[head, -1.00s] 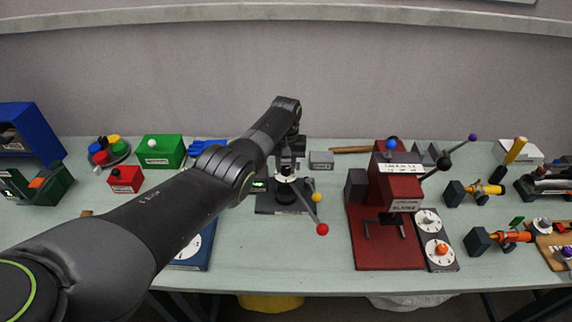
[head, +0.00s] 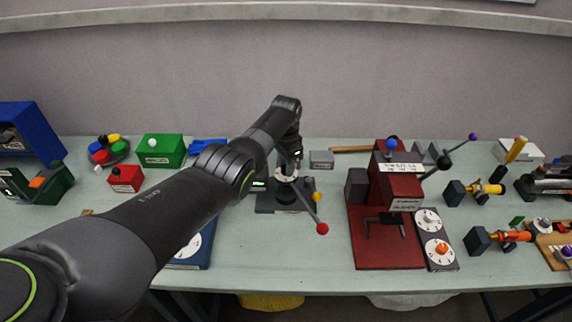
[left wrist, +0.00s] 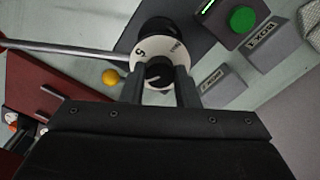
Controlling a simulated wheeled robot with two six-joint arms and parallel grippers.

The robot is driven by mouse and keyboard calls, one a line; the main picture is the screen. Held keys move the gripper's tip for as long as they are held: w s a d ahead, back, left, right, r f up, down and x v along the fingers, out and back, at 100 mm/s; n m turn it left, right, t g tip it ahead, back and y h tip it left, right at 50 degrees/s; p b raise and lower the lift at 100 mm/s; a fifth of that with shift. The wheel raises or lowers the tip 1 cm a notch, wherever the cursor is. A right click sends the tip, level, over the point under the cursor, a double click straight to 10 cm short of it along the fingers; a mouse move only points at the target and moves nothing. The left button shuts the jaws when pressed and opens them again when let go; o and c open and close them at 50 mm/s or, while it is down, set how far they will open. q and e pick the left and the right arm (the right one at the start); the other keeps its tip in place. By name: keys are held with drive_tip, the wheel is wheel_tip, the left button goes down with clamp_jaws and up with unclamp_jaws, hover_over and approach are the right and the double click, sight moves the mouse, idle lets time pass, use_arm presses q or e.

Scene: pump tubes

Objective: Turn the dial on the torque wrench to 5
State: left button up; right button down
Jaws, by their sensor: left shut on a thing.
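The torque wrench is a long metal rod (left wrist: 65,47) ending in a red ball (head: 322,229) in the head view. In the left wrist view the rod meets a round white dial (left wrist: 142,58) with a 5 printed on it. A black knob (left wrist: 158,70) sits at the dial's centre, and its setting is unclear. My left gripper (left wrist: 161,76) is shut on this knob, with one finger on each side. In the head view my left gripper (head: 289,168) reaches down from above and largely hides the knob. My right gripper is in neither view.
The dark base (head: 265,203) carries a lit green display (head: 259,184). A yellow ball (head: 317,196) sits near the rod. A grey labelled block (head: 321,159) stands behind right, and a red press (head: 388,225) further right. A blue board (head: 197,250) lies front left. Bare bench lies in front.

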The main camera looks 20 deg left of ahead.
use_arm(q)
drive_tip(key=m, duration=0.5)
drive_tip(key=shift+w+r+m, duration=0.1)
drive_tip(key=shift+m, duration=0.2)
drive_tip(key=m, duration=0.5)
drive_tip(key=shift+m, duration=0.4)
drive_tip(key=o, duration=1)
drive_tip(key=shift+r+b, duration=1.5)
drive_tip(key=shift+r, duration=7.2)
